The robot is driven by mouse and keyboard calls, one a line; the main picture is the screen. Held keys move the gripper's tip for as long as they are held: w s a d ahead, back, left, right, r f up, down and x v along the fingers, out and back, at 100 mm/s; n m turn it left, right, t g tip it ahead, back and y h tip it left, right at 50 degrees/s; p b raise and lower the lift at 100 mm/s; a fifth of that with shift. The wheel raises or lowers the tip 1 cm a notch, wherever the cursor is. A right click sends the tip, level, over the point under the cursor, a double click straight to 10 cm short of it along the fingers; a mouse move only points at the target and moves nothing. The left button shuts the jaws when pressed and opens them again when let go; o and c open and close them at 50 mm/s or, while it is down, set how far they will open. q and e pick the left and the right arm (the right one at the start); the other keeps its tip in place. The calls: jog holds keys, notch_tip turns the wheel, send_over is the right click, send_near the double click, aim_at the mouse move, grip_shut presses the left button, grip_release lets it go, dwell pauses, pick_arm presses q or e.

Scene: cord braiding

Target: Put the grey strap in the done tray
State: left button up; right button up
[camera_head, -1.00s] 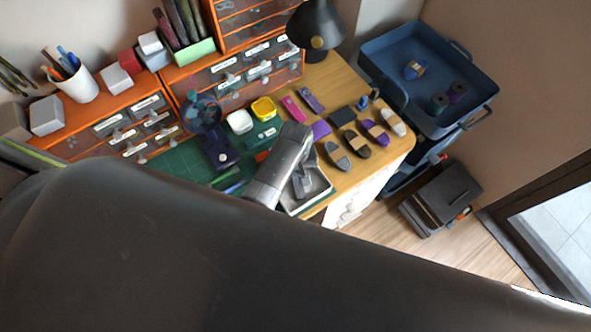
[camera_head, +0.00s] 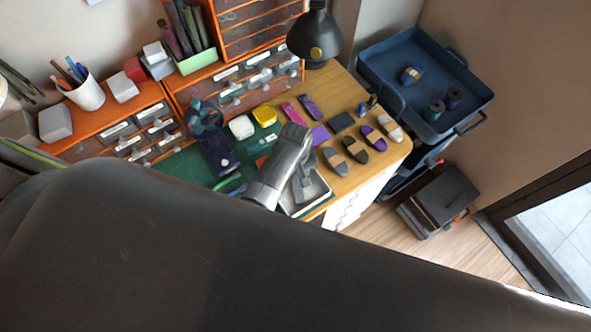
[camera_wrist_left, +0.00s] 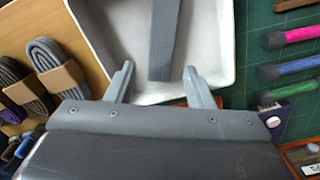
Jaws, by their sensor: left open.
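The grey strap (camera_wrist_left: 164,38) lies lengthwise in the shallow white tray (camera_wrist_left: 214,40), seen in the left wrist view. Its near end lies between the fingertips of my left gripper (camera_wrist_left: 159,72), which is open, with a gap on both sides. In the head view the tray (camera_head: 322,191) sits at the front edge of the bench, and my left gripper (camera_head: 304,188) is over it. My left arm hides part of the tray there, and the strap is hard to make out. My right gripper is not in view.
Banded cord bundles (camera_head: 356,148) lie right of the tray on the wooden bench (camera_head: 340,85). A green cutting mat (camera_wrist_left: 262,15) with colored tools lies on its other side. A black lamp (camera_head: 315,38) and orange drawer units stand behind. A blue cart (camera_head: 385,55) stands at right.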

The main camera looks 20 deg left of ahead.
aim_at(296, 178)
pick_arm(q)
notch_tip(296, 178, up, 9)
jog(key=p, duration=0.5)
jog(key=shift+r, duration=0.15)
dwell(0.4)
